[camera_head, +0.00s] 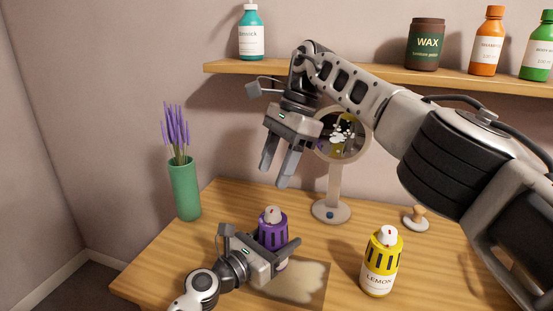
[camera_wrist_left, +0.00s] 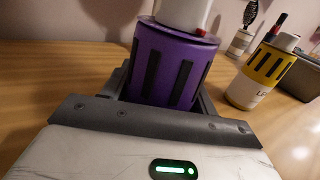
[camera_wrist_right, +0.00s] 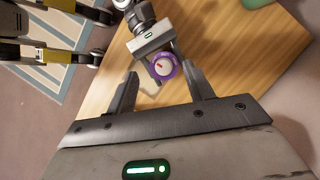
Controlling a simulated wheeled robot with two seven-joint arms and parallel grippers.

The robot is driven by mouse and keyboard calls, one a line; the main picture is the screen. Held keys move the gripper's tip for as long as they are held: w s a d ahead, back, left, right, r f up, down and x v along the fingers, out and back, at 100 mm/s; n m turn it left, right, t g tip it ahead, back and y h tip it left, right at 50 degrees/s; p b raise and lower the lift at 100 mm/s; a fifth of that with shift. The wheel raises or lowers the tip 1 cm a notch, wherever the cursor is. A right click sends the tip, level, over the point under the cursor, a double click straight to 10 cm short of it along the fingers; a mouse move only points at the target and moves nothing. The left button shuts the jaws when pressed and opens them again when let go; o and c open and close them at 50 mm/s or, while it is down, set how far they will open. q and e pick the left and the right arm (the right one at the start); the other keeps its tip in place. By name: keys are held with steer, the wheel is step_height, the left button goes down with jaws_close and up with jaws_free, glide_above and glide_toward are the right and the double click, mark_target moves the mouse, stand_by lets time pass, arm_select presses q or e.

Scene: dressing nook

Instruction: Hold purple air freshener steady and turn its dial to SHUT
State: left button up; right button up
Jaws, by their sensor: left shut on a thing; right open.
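The purple air freshener (camera_head: 270,234) stands upright on the wooden table with a white dial (camera_head: 273,213) on top. My left gripper (camera_head: 276,256) is shut around the lower body, one finger on each side, as the left wrist view (camera_wrist_left: 166,85) also shows. My right gripper (camera_head: 274,178) is open and empty above the air freshener, fingers pointing down. In the right wrist view the purple rim (camera_wrist_right: 172,79) appears between its fingers, some distance beyond their tips.
A yellow lemon air freshener (camera_head: 379,275) stands to the right. A round mirror on a stand (camera_head: 331,211) is behind, partly covered by my right arm. A green vase (camera_head: 185,188) with purple flowers is at left. A shelf (camera_head: 230,67) with bottles runs above.

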steer(key=shift+s+r, duration=0.1)
steer(key=shift+r, duration=0.75)
arm_select(q)
steer(key=o, duration=1.1)
steer(key=shift+o, duration=0.2)
